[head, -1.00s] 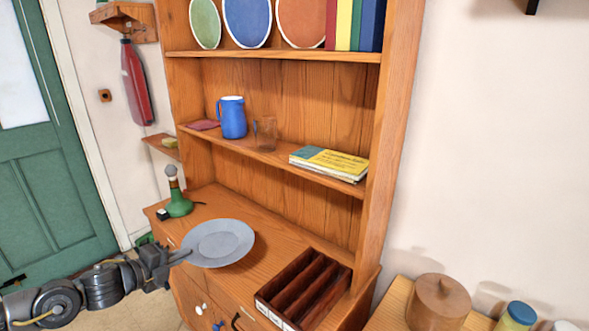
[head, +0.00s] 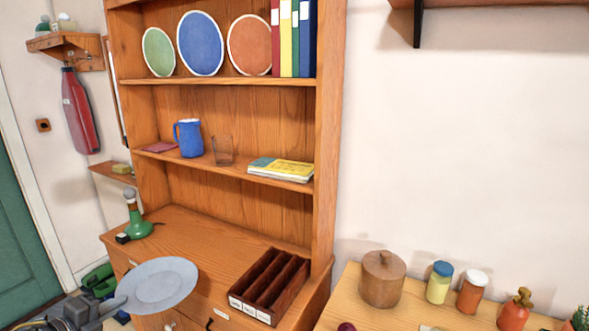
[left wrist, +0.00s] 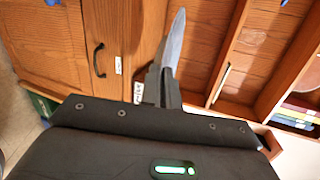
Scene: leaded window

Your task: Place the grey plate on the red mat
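The grey plate (head: 157,284) is round and held out in front of the dresser's lower counter, its face turned up toward the head camera. My left gripper (head: 116,304) is shut on the plate's near left rim. In the left wrist view the plate (left wrist: 174,48) shows nearly edge-on, rising from between the fingers (left wrist: 161,86). A thin red mat (head: 160,146) lies on the dresser's middle shelf at the left end, above and apart from the plate. My right gripper is not in view.
A blue jug (head: 188,138) stands right beside the mat, then a glass (head: 222,150) and books (head: 281,169). A green lamp (head: 136,220) and a dark divided tray (head: 268,286) occupy the counter. Jars stand on a table (head: 400,315) at right.

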